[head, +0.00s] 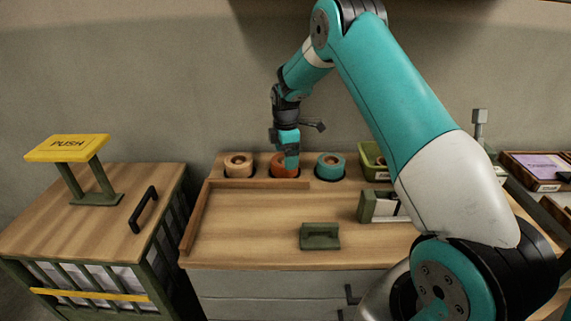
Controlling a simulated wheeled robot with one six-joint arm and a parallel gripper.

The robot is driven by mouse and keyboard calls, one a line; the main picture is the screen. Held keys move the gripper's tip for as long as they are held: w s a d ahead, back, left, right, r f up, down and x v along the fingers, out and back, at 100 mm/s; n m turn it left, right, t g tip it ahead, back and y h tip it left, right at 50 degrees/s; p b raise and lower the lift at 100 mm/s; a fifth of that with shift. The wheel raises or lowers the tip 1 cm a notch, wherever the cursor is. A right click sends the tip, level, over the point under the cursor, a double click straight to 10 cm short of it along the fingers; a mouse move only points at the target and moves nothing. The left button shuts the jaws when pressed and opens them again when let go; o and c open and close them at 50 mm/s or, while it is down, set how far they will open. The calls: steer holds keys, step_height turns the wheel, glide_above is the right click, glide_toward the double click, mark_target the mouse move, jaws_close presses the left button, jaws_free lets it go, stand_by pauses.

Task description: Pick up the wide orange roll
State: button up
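An orange roll (278,172) sits in the middle of three round slots at the back of the wooden worktop (260,219). My gripper (291,164) points down at this roll, its teal fingers overlapping the roll's right part in the head view. I cannot tell whether the fingers touch the roll or are closed on it. Part of the roll's top is hidden behind them.
A tan roll (238,166) stands left of the orange one and a teal roll (330,167) right of it, both close by. A green block (320,236) lies at the worktop's front. A yellow PUSH plate (68,148) stands on the left cabinet. The worktop's left-middle is clear.

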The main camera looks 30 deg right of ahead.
step_height(320, 180, down, 4)
steer(key=shift+r+p, duration=0.25)
steer(key=shift+p, duration=0.1)
steer(key=shift+c, duration=0.2)
steer(key=shift+d, duration=0.1)
steer(key=c, duration=0.7)
